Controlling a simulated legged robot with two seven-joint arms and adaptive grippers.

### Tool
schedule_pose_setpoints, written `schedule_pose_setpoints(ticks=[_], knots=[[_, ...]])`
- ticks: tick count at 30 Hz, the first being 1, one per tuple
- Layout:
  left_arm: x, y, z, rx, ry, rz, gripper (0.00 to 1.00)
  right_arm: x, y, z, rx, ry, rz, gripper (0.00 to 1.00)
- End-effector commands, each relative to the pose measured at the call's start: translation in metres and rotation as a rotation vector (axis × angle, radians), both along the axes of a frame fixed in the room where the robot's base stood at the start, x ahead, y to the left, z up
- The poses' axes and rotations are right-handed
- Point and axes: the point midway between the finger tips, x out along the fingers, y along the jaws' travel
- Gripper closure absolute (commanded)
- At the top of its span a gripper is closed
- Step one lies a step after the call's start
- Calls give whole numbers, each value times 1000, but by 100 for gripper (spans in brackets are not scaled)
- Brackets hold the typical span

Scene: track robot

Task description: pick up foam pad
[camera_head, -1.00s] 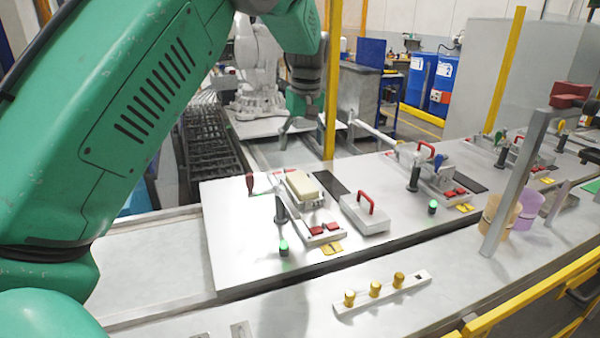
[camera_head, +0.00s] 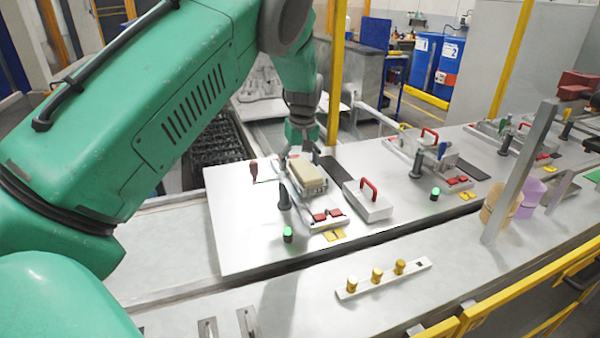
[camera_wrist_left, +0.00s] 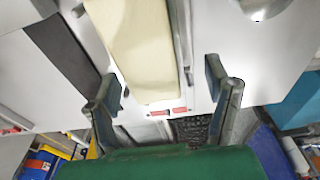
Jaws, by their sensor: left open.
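The foam pad is a cream, rounded block (camera_head: 307,179) lying in a grey fixture on the white worktable. In the left wrist view the pad (camera_wrist_left: 138,45) is large and runs from the top edge down to between the finger tips. My left gripper (camera_head: 301,152) is above the pad's far end, pointing down. In the left wrist view its two fingers (camera_wrist_left: 165,85) are spread wide, with the pad between and ahead of them, and nothing is gripped. The exact gap between fingers and pad is hard to judge. My right gripper does not show.
A grey block with a red handle (camera_head: 368,199) stands right of the fixture. A dark post (camera_head: 284,196) and a green-lit button (camera_head: 288,234) stand left of it. A yellow pole (camera_head: 336,80) rises behind. A white strip with gold knobs (camera_head: 383,279) lies in front.

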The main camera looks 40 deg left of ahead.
Motion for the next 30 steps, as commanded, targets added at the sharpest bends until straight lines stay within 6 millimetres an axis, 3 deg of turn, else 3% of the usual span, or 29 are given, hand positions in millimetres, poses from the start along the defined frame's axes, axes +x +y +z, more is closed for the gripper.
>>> schedule_pose_setpoints(ticks=[5,11,15,16,30], knots=[[2,-8,-10,7,-2,-3,29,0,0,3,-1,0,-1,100],[1,-2,-14,2,-3,-2,29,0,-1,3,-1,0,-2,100],[1,3,-17,-3,-2,-1,75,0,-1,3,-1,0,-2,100],[1,4,-17,-4,-2,-2,82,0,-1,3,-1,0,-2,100],[2,6,-18,4,0,0,82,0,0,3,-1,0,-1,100]])
